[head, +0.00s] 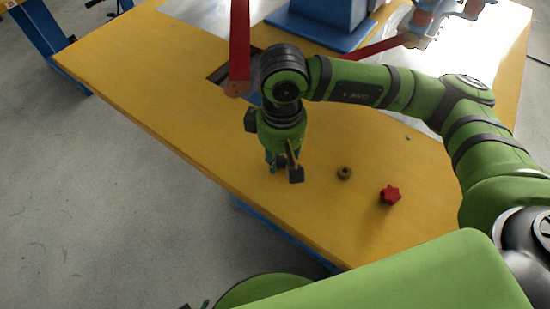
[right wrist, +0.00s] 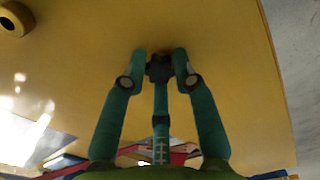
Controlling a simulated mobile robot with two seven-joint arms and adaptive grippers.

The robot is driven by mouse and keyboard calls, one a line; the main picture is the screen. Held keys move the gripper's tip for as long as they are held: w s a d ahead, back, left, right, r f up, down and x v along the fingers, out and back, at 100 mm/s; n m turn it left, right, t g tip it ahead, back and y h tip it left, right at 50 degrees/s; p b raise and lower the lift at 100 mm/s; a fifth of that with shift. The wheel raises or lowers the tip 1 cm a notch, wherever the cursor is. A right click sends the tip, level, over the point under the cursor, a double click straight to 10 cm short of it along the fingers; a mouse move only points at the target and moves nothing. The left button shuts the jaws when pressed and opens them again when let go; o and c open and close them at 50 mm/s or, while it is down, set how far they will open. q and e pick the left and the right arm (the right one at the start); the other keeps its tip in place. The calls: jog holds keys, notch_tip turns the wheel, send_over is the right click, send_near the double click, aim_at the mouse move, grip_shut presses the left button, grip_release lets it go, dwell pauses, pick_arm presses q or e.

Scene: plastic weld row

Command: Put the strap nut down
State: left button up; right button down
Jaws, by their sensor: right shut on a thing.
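My right gripper (head: 272,166) points down over the yellow table, near its front edge. In the right wrist view its two green fingers (right wrist: 159,70) are shut on a small dark lobed piece (right wrist: 159,68), which I take to be the strap nut. The fingers grip it from both sides, with the table surface behind it. I cannot tell whether it touches the table. In the head view the nut is hidden by the gripper. Only small green and dark bits at the bottom edge may be my left gripper (head: 197,304); its jaws cannot be made out.
An olive ring-shaped piece (head: 344,173) and a red lobed knob (head: 390,195) lie on the yellow table (head: 170,85) right of the gripper. A red bar (head: 239,45) and blue machine base (head: 320,28) stand behind. The table's left part is clear.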

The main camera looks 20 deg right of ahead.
jog(key=shift+a, duration=0.15)
jog(key=shift+w+d+f, duration=0.1)
jog(key=shift+d+f, duration=0.05)
jog(key=shift+d, duration=0.05)
jog(key=shift+a, duration=0.1)
pick_arm(q)
jog(key=w+a, duration=0.2)
jog(key=w, duration=0.1)
jog(key=shift+r, duration=0.15)
jog(key=shift+w+d+t, duration=0.1)
jog(key=shift+t, duration=0.2)
pick_arm(e)
jog(key=shift+f, duration=0.1)
jog(key=c, duration=1)
grip_release()
pick_arm(q)
jog(key=shift+w+d+r, duration=0.1)
jog(key=shift+w+d, duration=0.05)
jog(key=shift+w, duration=0.1)
jog(key=shift+d, duration=0.1)
